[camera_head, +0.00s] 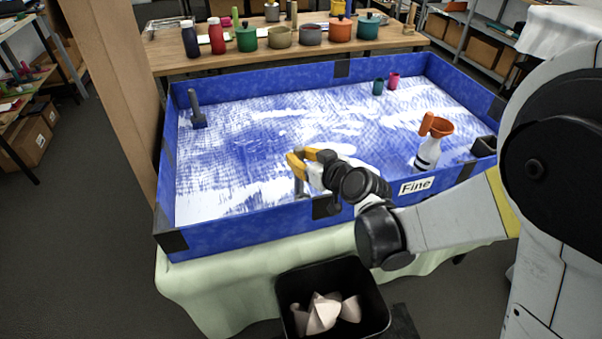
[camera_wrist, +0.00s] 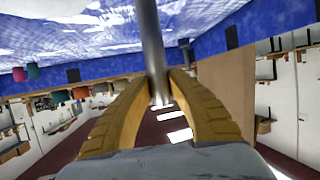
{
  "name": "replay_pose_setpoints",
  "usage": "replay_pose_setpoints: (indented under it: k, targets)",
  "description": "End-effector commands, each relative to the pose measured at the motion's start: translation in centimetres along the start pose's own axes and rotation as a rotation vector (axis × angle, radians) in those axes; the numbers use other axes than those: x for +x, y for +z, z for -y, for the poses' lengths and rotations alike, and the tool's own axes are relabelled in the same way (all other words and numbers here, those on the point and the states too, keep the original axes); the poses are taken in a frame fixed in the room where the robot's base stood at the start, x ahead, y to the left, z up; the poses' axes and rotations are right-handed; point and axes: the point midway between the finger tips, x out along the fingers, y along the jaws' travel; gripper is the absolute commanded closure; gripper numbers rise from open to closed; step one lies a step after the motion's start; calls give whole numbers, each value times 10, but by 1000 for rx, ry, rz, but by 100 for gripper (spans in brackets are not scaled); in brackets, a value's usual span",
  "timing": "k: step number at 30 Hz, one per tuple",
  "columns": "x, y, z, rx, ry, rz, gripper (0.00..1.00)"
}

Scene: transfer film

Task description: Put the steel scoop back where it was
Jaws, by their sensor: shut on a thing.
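My gripper (camera_head: 301,158), with yellow fingers, is over the near middle of the blue-walled tray (camera_head: 240,222). It is shut on a grey metal rod, which I take to be the handle of the steel scoop (camera_head: 300,187). The rod also shows between the fingers in the wrist view (camera_wrist: 151,45). It reaches from the fingers toward the white-and-blue tray floor. The scoop's head is not clear in either view, and I cannot tell whether it touches the floor.
A dark grey upright tool (camera_head: 197,112) stands at the tray's far left. Small green (camera_head: 378,87) and pink (camera_head: 393,81) cups stand at the back. A black bin (camera_head: 336,263) is below the front.

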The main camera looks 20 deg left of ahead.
Motion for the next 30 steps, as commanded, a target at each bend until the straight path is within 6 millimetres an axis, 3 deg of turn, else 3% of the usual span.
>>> replay_pose_setpoints:
  k: [5,11,22,23,24,30]
  targets:
    - [5,13,0,0,0,0,100]
    - [18,44,0,0,0,0,100]
    - [18,46,0,0,0,0,100]
    - [19,47,0,0,0,0,75]
    - [18,46,0,0,0,0,63]
    - [18,46,0,0,0,0,60]
